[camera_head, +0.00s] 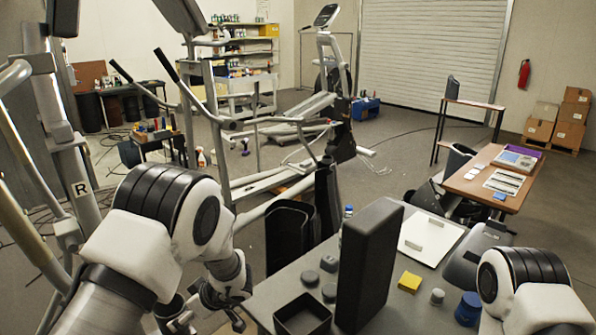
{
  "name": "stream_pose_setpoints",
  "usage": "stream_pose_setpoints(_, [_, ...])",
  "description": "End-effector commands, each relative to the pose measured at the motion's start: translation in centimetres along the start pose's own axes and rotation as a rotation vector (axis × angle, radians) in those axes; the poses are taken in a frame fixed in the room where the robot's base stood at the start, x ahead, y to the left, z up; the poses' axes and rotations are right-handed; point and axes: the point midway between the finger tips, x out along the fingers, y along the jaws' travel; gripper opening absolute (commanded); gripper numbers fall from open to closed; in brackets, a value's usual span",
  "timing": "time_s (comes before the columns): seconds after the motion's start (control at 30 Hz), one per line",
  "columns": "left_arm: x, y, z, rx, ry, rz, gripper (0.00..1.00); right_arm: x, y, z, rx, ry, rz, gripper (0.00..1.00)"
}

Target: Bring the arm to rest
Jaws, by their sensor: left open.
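My left arm (150,240) comes in from the lower left, white with black bands. Its gripper (212,312) hangs low at the left edge of the grey worktable (270,287), near the bottom of the view. The gripper is open, and I see nothing between its fingers. My right arm (525,285) shows at the lower right corner, over the table's right side. The right gripper is out of view.
A tall black block (368,265) stands on the table beside a small open black tray (302,316). A yellow block (410,282), a blue pot (468,309) and a white scale (427,237) are to the right. Elliptical machine frames (215,120) stand close by on the left.

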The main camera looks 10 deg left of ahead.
Motion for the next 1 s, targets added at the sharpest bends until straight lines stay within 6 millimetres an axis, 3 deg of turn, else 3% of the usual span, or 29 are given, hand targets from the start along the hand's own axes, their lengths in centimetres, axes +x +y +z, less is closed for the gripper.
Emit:
stream_pose_setpoints(0.1, [5.4,-4.8,4.4,0.103,-0.034,-0.096,1.00,1.8,0.0,0.0,0.000,0.000,0.000,0.31])
stream_pose_setpoints(0.23, [11.1,-12.1,8.8,0.433,-0.043,-0.121,1.00,3.3,0.0,0.0,0.000,0.000,0.000,0.31])
stream_pose_setpoints(0.3, [13.1,-15.7,11.4,0.619,-0.071,-0.085,1.00,3.9,0.0,0.0,0.000,0.000,0.000,0.31])
stream_pose_setpoints(0.4, [14.3,-20.3,15.5,0.853,-0.156,0.017,1.00,4.6,0.0,0.0,0.000,0.000,0.000,0.31])
stream_pose_setpoints(0.53, [12.6,-25.7,21.4,1.085,-0.346,0.215,1.00,5.1,0.0,0.0,0.000,0.000,0.000,0.31])
stream_pose_setpoints(0.6, [10.3,-27.8,23.8,1.160,-0.458,0.331,1.00,5.1,0.0,0.0,0.000,0.000,0.000,0.31])
stream_pose_setpoints(0.7, [7.0,-29.3,26.1,1.211,-0.579,0.466,1.00,5.0,0.0,0.0,0.000,0.000,0.000,0.31])
stream_pose_setpoints(0.8, [5.6,-29.3,27.3,1.193,-0.641,0.533,1.00,5.0,0.0,0.0,0.000,0.000,0.000,0.31])
stream_pose_setpoints(1.0, [5.7,-29.2,27.3,1.148,-0.648,0.514,1.00,5.0,0.0,0.0,0.000,0.000,0.000,0.31])
